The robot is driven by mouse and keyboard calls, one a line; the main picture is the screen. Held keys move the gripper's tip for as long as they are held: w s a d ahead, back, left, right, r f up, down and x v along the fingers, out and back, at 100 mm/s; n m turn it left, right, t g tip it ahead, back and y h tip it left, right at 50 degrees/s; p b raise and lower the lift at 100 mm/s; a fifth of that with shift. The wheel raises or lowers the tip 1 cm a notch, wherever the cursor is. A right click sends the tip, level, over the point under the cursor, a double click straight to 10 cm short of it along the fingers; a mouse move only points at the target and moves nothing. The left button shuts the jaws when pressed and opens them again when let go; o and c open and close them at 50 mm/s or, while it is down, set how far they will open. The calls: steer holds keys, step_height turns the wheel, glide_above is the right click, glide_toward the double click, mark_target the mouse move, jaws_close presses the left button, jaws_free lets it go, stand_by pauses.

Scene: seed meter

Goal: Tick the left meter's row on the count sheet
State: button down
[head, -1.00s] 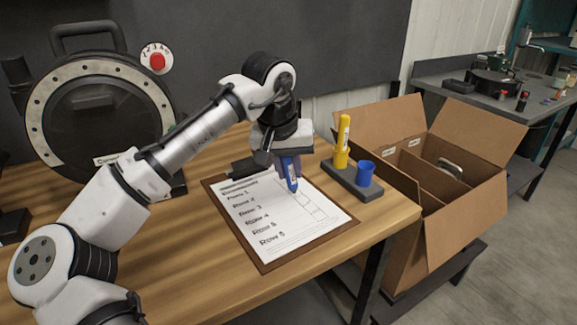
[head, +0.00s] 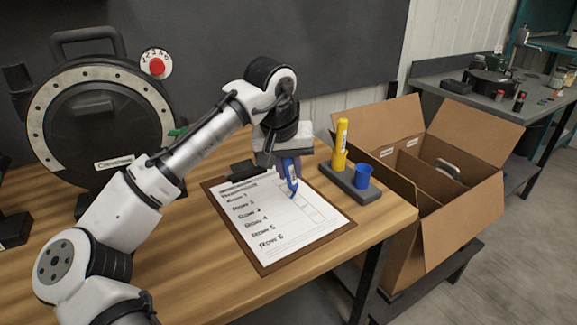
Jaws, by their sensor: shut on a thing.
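The count sheet (head: 262,236) lies on a brown clipboard (head: 277,262) on the wooden table, with several printed rows and a column of boxes on its right side. My gripper (head: 288,160) is shut on a blue marker (head: 291,178), held tip down over the upper boxes. The marker's tip is at or just above the paper; I cannot tell if it touches. A round meter (head: 98,125) with a dark face, grey ring and label plate stands at the left, partly behind my arm. I see no clear mark in the boxes.
A grey holder (head: 350,183) carries a yellow marker (head: 341,140) and an empty-looking blue cup (head: 362,176) just right of the clipboard. An open cardboard box (head: 450,220) with dividers stands beyond the table's right edge. A dial with a red centre (head: 156,65) is beside the meter.

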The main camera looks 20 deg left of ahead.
step_height(320, 180, up, 6)
steer(key=p, duration=0.6)
stand_by(0.4)
